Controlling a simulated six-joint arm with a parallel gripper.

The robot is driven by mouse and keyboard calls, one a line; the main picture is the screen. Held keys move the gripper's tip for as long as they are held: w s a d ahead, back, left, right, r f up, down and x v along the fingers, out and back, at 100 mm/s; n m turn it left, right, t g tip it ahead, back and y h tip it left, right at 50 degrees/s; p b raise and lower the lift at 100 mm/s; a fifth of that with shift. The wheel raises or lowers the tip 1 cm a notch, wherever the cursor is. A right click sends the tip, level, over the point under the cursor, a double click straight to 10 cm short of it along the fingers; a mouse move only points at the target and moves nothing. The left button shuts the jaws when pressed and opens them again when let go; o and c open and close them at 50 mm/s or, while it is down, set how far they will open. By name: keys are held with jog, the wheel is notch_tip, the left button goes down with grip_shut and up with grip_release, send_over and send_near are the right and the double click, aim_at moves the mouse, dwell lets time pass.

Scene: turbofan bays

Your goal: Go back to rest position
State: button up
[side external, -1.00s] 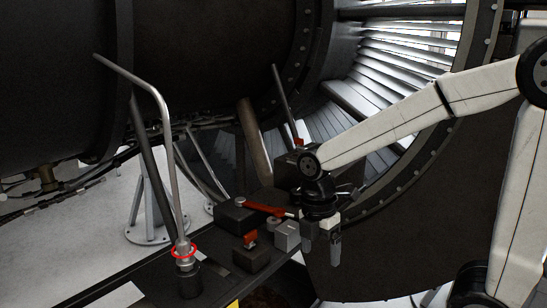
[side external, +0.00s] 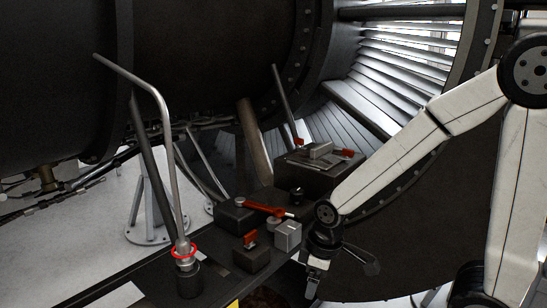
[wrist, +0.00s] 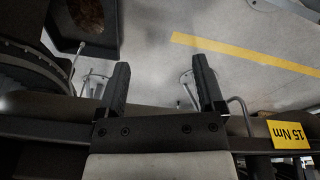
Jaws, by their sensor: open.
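My gripper (side external: 314,285) hangs at the front right of the dark bench in the side view, pointing down and clear of the parts on it. In the wrist view its two dark fingers (wrist: 162,88) stand wide apart with nothing between them. A small grey block (side external: 288,235) sits on the bench, to the left of my wrist. A red-handled tool (side external: 265,208) lies across a dark block (side external: 236,216). Another dark block with a red piece (side external: 250,254) stands in front of it.
A bent metal pipe with a red ring (side external: 183,250) stands at the bench's left. A larger dark box (side external: 318,172) carries grey and red parts at the back. The engine casing (side external: 210,70) fills the upper left.

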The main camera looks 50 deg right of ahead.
jog(key=f+m, duration=0.1)
jog(key=m, duration=0.1)
jog(key=m+t, duration=0.1)
jog(key=m, duration=0.1)
jog(key=shift+f, duration=0.35)
jog(key=shift+s+a, duration=0.1)
dwell(0.9)
